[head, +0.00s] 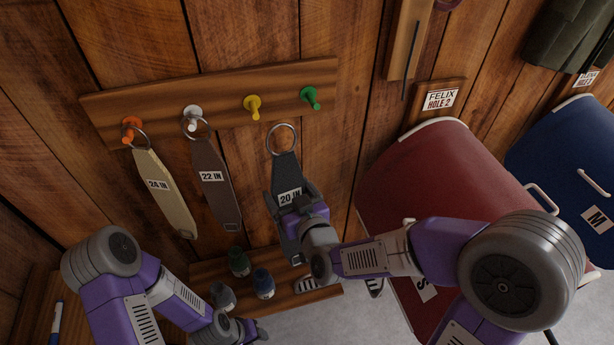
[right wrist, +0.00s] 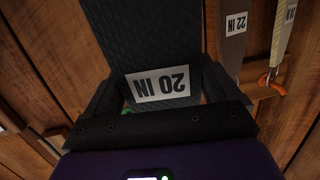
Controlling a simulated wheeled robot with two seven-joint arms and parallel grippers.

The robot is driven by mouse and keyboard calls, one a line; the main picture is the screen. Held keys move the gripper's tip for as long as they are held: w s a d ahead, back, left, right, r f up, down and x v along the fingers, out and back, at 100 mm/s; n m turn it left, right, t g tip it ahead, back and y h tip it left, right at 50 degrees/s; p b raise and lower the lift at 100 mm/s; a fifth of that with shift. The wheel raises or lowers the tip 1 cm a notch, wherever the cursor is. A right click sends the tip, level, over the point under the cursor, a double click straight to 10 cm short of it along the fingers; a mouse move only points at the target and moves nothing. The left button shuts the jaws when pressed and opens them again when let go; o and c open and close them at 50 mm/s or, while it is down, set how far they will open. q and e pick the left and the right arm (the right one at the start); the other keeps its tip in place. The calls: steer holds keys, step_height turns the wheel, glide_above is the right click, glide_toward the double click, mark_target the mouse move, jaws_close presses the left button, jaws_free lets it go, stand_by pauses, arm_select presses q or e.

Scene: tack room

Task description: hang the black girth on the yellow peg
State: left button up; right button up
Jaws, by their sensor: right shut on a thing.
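The black girth (head: 286,168), labelled 20 IN, hangs upright in my right gripper (head: 290,197), which is shut on its strap around the label. Its metal ring (head: 282,138) points up, below and to the right of the yellow peg (head: 252,105) in the picture and apart from it. The yellow peg is bare. In the right wrist view the girth (right wrist: 140,45) lies between my fingers, and its ring is out of view. My left gripper (head: 256,331) is low at the bottom edge, far from the peg; its jaws are too small to read.
The wooden peg board (head: 222,97) carries a tan girth (head: 163,192) on the orange peg and a brown girth (head: 216,183) on the white peg. The green peg (head: 311,97) is bare. Several bottles stand on a low shelf (head: 318,294). A red padded thing (head: 430,170) is at right.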

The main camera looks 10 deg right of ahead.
mark_target(276, 200)
steer(key=a, duration=0.1)
steer(key=s+a, duration=0.1)
steer(key=s+a+n+g+y, duration=0.1)
steer(key=shift+r, duration=0.25)
steer(key=w+f+b, duration=0.1)
steer(key=w, duration=1)
steer(key=shift+a+f, duration=0.35)
steer(key=shift+a, duration=0.1)
stand_by(0.4)
steer(key=shift+w, duration=0.1)
stand_by(0.5)
